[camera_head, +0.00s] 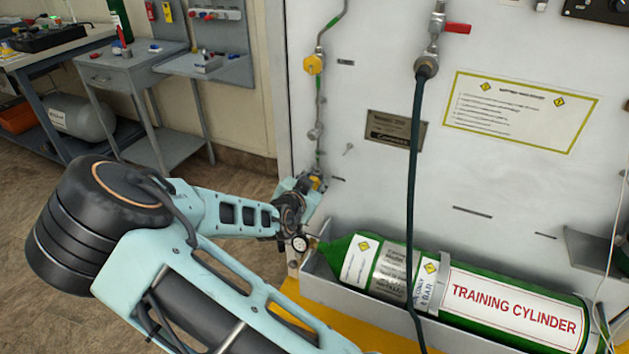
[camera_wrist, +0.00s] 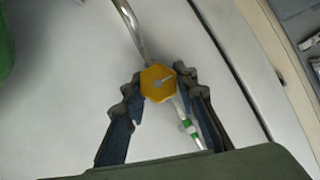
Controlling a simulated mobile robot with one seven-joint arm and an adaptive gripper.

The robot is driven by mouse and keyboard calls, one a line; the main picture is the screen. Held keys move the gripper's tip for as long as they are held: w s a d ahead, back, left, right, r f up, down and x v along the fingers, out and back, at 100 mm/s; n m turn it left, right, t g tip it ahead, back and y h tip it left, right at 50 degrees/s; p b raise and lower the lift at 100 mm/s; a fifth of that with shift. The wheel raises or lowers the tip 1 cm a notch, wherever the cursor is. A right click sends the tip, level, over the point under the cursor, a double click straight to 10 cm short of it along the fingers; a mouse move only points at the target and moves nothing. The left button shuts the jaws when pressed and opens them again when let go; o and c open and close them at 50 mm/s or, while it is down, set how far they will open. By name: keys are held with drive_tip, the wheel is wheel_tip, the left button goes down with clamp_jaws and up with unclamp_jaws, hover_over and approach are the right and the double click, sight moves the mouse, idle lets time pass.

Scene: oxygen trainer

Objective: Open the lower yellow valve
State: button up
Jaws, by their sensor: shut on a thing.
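The lower yellow valve (camera_head: 317,184) sits low on the thin pipe at the left edge of the white panel, partly covered by my gripper (camera_head: 306,184). In the wrist view its yellow hexagonal knob (camera_wrist: 152,77) shows face on, with a small grey pointer in its middle. The two dark fingers of my gripper (camera_wrist: 159,87) stand either side of the knob, shut on it. The upper yellow valve (camera_head: 313,64) is higher on the same pipe, apart from the gripper.
A green training cylinder (camera_head: 365,255) lies in a tray right of my arm. A dark hose (camera_head: 413,190) hangs from a red-handled valve (camera_head: 457,28). Grey workbenches (camera_head: 130,75) stand at the left. A metal pipe (camera_wrist: 132,25) and a green-banded tube (camera_wrist: 188,125) meet the knob.

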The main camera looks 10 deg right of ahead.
drive_tip(key=shift+r+p, duration=0.2)
drive_tip(key=shift+p, duration=0.3)
drive_tip(key=shift+n+p, duration=0.4)
drive_tip(key=shift+p, duration=0.45)
drive_tip(key=n+h+p, duration=0.1)
drive_tip(key=p, duration=0.1)
drive_tip(key=shift+a+n+g+p, duration=0.1)
drive_tip(key=shift+n+g+p, duration=0.2)
drive_tip(key=shift+g+p, duration=0.1)
drive_tip(key=shift+f+n+h, duration=0.15)
drive_tip(key=shift+n+h, duration=0.25)
drive_tip(key=shift+g, duration=0.4)
drive_tip(key=shift+n+h, duration=0.3)
drive_tip(key=shift+n, duration=0.2)
drive_tip(key=o, duration=1.2)
drive_tip(key=shift+c, duration=0.2)
drive_tip(key=shift+a, duration=0.1)
